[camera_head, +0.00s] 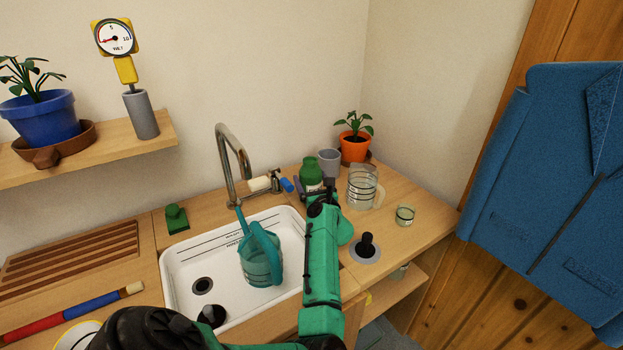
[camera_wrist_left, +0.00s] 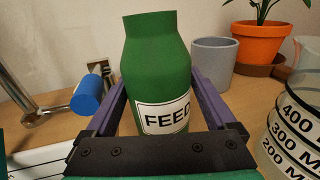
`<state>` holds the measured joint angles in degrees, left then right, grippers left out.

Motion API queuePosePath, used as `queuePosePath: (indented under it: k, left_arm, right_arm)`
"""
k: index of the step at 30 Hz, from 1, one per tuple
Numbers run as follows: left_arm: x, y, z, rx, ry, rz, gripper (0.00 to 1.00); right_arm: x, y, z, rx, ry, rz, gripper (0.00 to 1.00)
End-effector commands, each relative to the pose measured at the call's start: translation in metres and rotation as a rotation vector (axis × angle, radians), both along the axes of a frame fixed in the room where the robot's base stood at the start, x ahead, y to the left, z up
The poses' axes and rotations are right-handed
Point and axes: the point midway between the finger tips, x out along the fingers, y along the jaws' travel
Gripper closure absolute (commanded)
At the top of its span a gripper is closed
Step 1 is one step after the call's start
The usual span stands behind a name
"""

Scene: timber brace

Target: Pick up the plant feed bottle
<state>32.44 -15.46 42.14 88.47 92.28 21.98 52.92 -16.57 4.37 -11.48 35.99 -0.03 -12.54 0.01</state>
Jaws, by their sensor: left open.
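The plant feed bottle (camera_head: 311,172) is green and stands upright on the wooden counter behind the right end of the sink. In the left wrist view, the bottle (camera_wrist_left: 156,75) fills the middle, with a white label reading "FEED". My left gripper (camera_head: 318,190) reaches it from the front. Its purple fingers (camera_wrist_left: 160,100) are open, one on each side of the bottle. I cannot tell whether either finger touches it. The bottle's base is hidden behind the gripper. My right gripper is not in view.
A grey cup (camera_head: 329,161), an orange plant pot (camera_head: 354,148) and a clear measuring jug (camera_head: 362,188) stand close on the right. A teal watering can (camera_head: 261,262) sits in the white sink (camera_head: 185,262).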

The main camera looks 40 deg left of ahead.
Motion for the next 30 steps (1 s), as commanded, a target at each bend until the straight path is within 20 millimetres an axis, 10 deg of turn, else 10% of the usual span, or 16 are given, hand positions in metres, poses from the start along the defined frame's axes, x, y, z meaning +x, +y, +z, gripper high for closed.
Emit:
queuePosePath:
  k: [2, 9, 20, 30]
  left_arm:
    - [0.000, -0.001, 0.000, -0.001, -0.001, -0.001, 0.18]
    - [0.001, 0.000, 0.002, 0.003, -0.003, -0.001, 1.00]
    - [0.001, 0.000, 0.016, 0.001, -0.004, 0.000, 1.00]
    - [0.001, 0.001, 0.124, 0.004, -0.009, 0.001, 1.00]
  right_arm:
    - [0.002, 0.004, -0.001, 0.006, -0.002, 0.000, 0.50]
    - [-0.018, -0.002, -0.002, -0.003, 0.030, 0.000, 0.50]
    - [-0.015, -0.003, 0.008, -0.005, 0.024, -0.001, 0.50]
    - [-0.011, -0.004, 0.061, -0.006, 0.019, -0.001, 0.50]
